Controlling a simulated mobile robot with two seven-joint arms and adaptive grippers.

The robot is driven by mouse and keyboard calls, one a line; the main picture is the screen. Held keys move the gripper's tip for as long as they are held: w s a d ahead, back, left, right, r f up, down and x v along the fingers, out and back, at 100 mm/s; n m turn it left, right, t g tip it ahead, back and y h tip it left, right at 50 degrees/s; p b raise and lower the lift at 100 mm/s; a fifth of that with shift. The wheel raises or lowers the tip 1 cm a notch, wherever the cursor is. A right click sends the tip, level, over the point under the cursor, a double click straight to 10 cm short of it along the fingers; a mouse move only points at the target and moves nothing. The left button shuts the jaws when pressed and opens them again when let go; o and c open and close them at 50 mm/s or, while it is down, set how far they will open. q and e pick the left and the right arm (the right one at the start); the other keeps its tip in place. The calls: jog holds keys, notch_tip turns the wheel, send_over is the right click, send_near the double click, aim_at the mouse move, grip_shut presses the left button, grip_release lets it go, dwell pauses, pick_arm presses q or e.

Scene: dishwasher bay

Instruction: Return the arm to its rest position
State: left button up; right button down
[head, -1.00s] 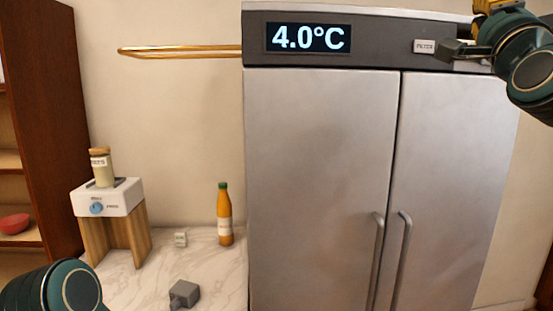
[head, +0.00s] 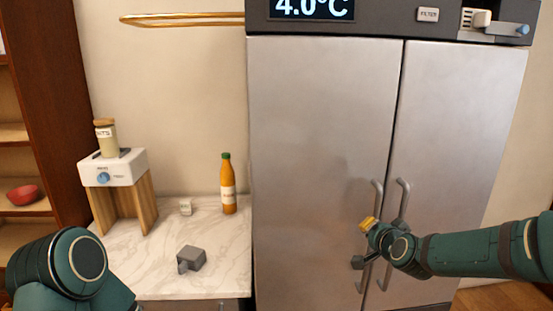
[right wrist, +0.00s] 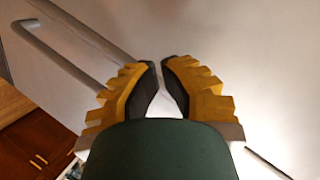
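My right arm (head: 475,252) reaches in from the right, and its gripper (head: 363,243) is low in front of the fridge doors, beside the door handles. I cannot tell from the head view whether it touches them.
The steel fridge (head: 320,130) has two handles; one handle (right wrist: 55,52) is close in the wrist view. Its top panel carries a FILTER label (head: 428,14). The marble counter (head: 225,272) holds an orange bottle (head: 228,188), a grey block (head: 191,258) and a white device (head: 113,168).

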jog(key=s+a+f+n+g+y, duration=0.1)
jog(key=s+a+f+n+g, duration=0.25)
jog(key=f, duration=0.65)
jog(key=s+a+f+g+y, duration=0.1)
jog(key=s+a+f+g, duration=0.1)
jog(key=s+a+f, duration=0.65)
jog(key=s+a+f+n+g+b, duration=0.1)
jog(key=s+f+n+g+b, duration=0.3)
jog(key=s+f, duration=1.3)
notch_tip(320, 180, down, 4)
jog(key=shift+s+a+g+y+b, duration=0.35)
jog(key=shift+g+b, duration=0.2)
jog(key=shift+g, duration=0.5)
